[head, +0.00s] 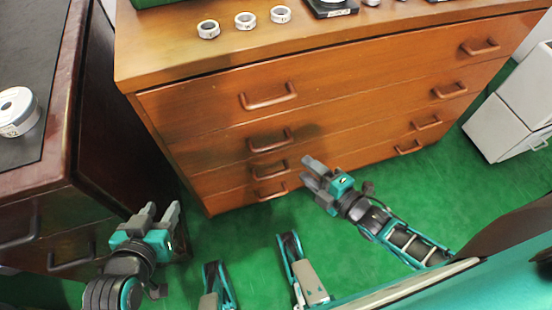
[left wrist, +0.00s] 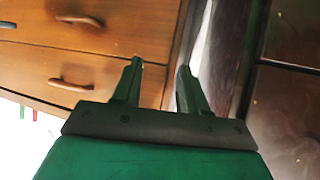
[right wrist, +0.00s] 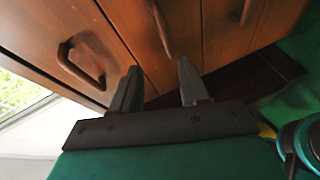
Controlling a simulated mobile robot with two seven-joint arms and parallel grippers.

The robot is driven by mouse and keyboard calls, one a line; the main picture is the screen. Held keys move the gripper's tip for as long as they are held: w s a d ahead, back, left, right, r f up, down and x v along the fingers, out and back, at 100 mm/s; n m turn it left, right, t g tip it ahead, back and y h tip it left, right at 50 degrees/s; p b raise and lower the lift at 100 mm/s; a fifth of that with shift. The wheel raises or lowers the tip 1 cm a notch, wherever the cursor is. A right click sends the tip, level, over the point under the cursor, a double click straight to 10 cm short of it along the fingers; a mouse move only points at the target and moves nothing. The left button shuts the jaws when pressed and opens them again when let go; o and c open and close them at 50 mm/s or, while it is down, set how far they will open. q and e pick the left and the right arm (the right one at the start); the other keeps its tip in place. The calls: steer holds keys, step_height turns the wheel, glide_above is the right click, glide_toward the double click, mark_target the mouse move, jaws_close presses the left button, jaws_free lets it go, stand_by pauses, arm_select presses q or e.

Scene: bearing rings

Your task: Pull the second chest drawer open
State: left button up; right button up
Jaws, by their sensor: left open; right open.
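The wooden chest (head: 350,85) stands in front of me with several stacked drawers, all looking shut. The second drawer from the top (head: 360,118) has a left handle (head: 270,142) and a right handle (head: 450,90). My right gripper (head: 309,172) is open and empty, in front of the lower left drawers and below the second drawer's left handle. Its fingers (right wrist: 160,85) show in the right wrist view, apart from the chest handles (right wrist: 82,58). My left gripper (head: 160,215) is open and empty, left of the chest, by the dark cabinet. Chest handles (left wrist: 70,84) also show in the left wrist view.
The dark cabinet (head: 75,185) stands on the left with a white round part (head: 18,110) on top. Several metal rings (head: 245,20) lie on the chest top. A white cabinet (head: 510,120) stands at the right. Green floor (head: 250,230) is open before the chest.

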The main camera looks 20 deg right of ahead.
mark_target(273, 145)
arm_select(q)
steer(key=shift+w+d+f+h+b, duration=0.15)
steer(key=shift+f+b, duration=0.35)
steer(key=shift+b, duration=0.3)
steer(key=shift+w+d+f+h+b, duration=0.1)
steer(key=shift+w+f+b, duration=0.1)
steer(key=shift+f+b, duration=0.45)
steer(key=shift+w+d+f+h+b, duration=0.15)
steer(key=shift+f+b, duration=0.15)
steer(key=shift+b, duration=0.65)
arm_select(e)
steer(key=shift+n, duration=0.9)
steer(key=shift+f+x, duration=0.15)
steer(key=shift+x, duration=2.2)
steer(key=shift+f+x, duration=0.15)
steer(key=shift+x, duration=2.2)
steer(key=shift+f+x, duration=0.2)
steer(key=shift+x, duration=2.1)
steer(key=shift+s, duration=0.1)
jaws_close()
arm_select(q)
steer(key=shift+f, duration=0.1)
